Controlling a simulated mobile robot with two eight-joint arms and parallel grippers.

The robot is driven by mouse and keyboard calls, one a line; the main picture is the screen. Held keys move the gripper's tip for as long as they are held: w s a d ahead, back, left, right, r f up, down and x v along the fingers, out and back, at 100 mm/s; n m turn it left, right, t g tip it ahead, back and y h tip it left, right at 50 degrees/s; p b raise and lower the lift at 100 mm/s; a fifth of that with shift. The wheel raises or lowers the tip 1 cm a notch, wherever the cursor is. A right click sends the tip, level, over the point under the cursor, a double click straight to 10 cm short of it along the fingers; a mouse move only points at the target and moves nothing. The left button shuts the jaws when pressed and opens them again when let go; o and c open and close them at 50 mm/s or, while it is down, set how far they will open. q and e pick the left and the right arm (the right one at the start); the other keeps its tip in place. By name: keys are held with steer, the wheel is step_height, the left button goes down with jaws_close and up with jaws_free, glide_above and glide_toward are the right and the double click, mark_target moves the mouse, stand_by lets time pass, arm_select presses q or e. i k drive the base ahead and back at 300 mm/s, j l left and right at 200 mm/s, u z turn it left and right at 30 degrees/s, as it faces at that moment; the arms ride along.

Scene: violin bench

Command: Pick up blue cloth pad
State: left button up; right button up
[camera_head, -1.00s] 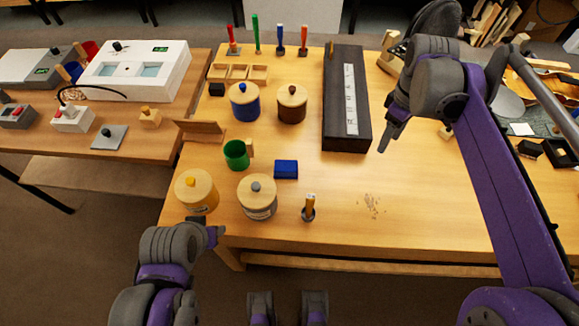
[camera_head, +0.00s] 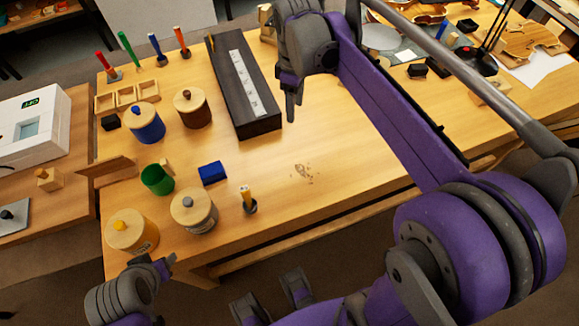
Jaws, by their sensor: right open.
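The blue cloth pad (camera_head: 212,173) is a small blue block lying flat on the wooden table, right of the green cup (camera_head: 157,180) and behind the grey-knobbed jar (camera_head: 194,210). My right gripper (camera_head: 291,106) hangs above the table to the right of the long black box, up and right of the pad and apart from it. It is open and empty. My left gripper (camera_head: 168,264) is low at the table's front left edge, in front of the jars. Its fingers are small and partly turned away, so its opening cannot be made out.
A yellow-knobbed jar (camera_head: 132,234) and a small brush in a holder (camera_head: 248,200) stand near the front edge. A blue jar (camera_head: 145,124), a brown jar (camera_head: 192,110) and a long black box (camera_head: 250,95) stand behind. Brown crumbs (camera_head: 303,172) lie on otherwise clear table at the right.

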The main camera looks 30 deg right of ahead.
mark_target(215, 172)
steer(key=l+u, duration=0.15)
steer(key=u, duration=0.35)
steer(key=k+l+u, duration=0.1)
steer(key=u, duration=0.35)
steer(key=k+l+u, duration=0.1)
steer(key=u, duration=0.4)
